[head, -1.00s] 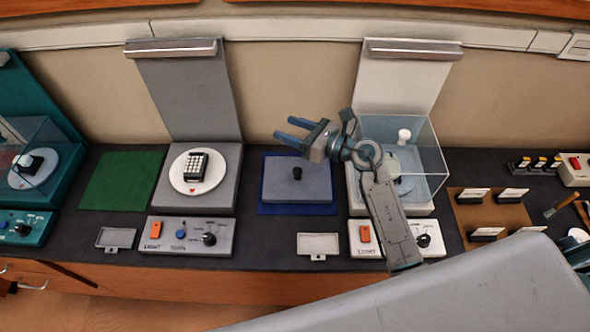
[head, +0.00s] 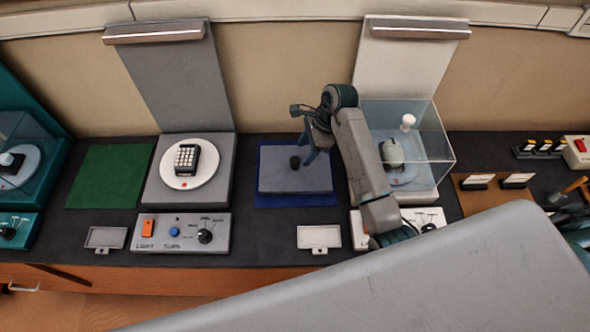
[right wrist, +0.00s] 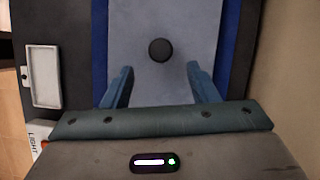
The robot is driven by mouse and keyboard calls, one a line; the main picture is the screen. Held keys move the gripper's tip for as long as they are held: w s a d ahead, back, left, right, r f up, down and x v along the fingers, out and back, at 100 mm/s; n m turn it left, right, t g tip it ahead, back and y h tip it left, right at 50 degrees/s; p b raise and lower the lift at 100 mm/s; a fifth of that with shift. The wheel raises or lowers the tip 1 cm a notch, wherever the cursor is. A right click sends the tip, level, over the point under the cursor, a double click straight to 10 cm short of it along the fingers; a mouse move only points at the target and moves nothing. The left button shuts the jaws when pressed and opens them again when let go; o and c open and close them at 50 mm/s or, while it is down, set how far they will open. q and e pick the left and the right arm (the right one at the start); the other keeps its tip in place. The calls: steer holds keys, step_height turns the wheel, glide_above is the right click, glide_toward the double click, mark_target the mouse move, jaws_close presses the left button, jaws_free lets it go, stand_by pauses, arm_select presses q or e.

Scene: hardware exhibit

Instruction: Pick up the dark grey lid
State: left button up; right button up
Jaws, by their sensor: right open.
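The grey lid (head: 275,180) with a black knob (head: 295,162) lies on a blue mat (head: 265,203) in the head view. The lid (right wrist: 150,90) and its knob (right wrist: 160,50) also show in the right wrist view. My right gripper (head: 314,157) is open, pointing down over the right part of the lid, close to the knob. In the right wrist view its two blue fingers (right wrist: 158,72) are spread, with the knob centred between their lines and a little past the tips. The jaws hold nothing. My left gripper is not in view.
A clear case (head: 430,135) on a white stand is right of my right arm. Left of the lid is a grey stand with a white turntable (head: 190,178) bearing a keypad. A control box (head: 180,233) and a small tray (head: 319,237) line the counter front. The green mat (head: 110,175) is bare.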

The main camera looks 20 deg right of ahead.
mark_target(298, 159)
steer(key=shift+x, duration=0.8)
steer(key=b+x, duration=0.2)
steer(key=x, duration=0.1)
steer(key=shift+a+f+b, duration=0.2)
steer(key=shift+a+b, duration=0.05)
steer(key=shift+b, duration=0.15)
steer(key=shift+w+a+f, duration=0.15)
steer(key=shift+a+f, duration=0.1)
steer(key=shift+f, duration=0.15)
steer(key=shift+c, duration=0.2)
steer(key=shift+r, duration=0.1)
steer(key=c, duration=1.1)
